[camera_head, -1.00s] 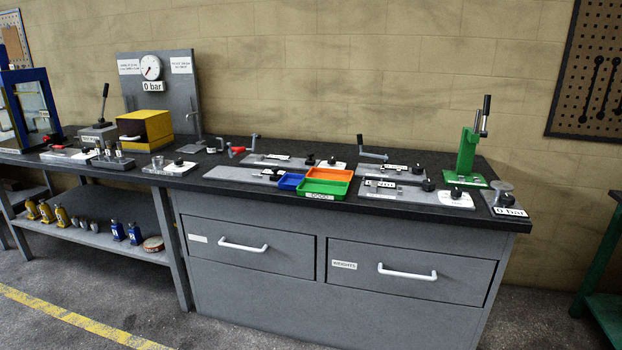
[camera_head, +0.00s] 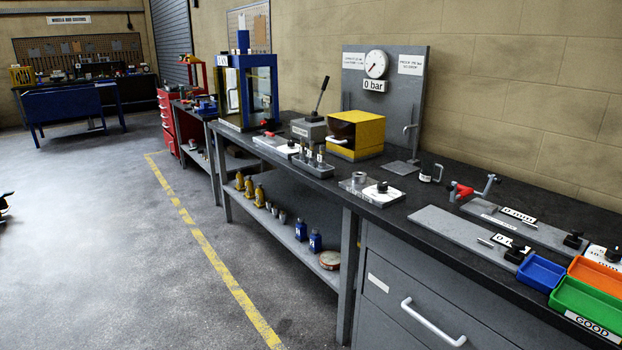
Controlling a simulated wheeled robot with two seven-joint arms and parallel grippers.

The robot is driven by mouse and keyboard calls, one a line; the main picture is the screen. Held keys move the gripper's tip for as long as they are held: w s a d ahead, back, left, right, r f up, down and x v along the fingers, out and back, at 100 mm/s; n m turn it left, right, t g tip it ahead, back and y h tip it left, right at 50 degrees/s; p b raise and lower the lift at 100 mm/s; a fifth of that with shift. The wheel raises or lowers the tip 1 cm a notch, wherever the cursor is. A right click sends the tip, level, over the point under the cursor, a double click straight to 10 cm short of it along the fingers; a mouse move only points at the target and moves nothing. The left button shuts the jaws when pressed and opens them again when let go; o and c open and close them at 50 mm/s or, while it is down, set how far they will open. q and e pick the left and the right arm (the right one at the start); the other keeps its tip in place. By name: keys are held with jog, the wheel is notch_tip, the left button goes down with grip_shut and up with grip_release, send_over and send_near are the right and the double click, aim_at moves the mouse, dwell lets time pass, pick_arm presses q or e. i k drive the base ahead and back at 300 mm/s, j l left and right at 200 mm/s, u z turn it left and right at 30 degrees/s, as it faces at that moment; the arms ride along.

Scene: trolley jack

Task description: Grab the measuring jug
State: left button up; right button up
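I cannot make out a measuring jug for certain in the head view. Small metal cylinders (camera_head: 281,215) stand on the lower shelf, too small to identify. Beside them are yellow bottle-shaped items (camera_head: 249,188) and blue ones (camera_head: 314,240), with a round reddish tin (camera_head: 330,260) at the shelf's right end. A small labelled cylinder (camera_head: 425,174) stands on the bench top near the gauge panel.
The dark-topped bench (camera_head: 395,205) runs along the right wall, with a yellow box (camera_head: 355,135), gauge panel (camera_head: 412,95) and green tray (camera_head: 590,305). A red cabinet (camera_head: 170,125) and blue table (camera_head: 65,108) stand farther back. The floor left of the yellow line (camera_head: 205,245) is mostly clear.

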aim_at(429, 166)
jog(key=i+j+u, duration=0.1)
jog(key=i+u, duration=0.25)
jog(key=i, duration=0.25)
jog(key=i+u, duration=0.35)
jog(key=i, duration=0.2)
jog(key=i+z, duration=0.45)
jog(key=i+j+z, duration=0.15)
jog(key=i+z, duration=0.25)
jog(key=i+j+z, duration=0.3)
jog(key=z, duration=0.15)
jog(key=i, duration=0.05)
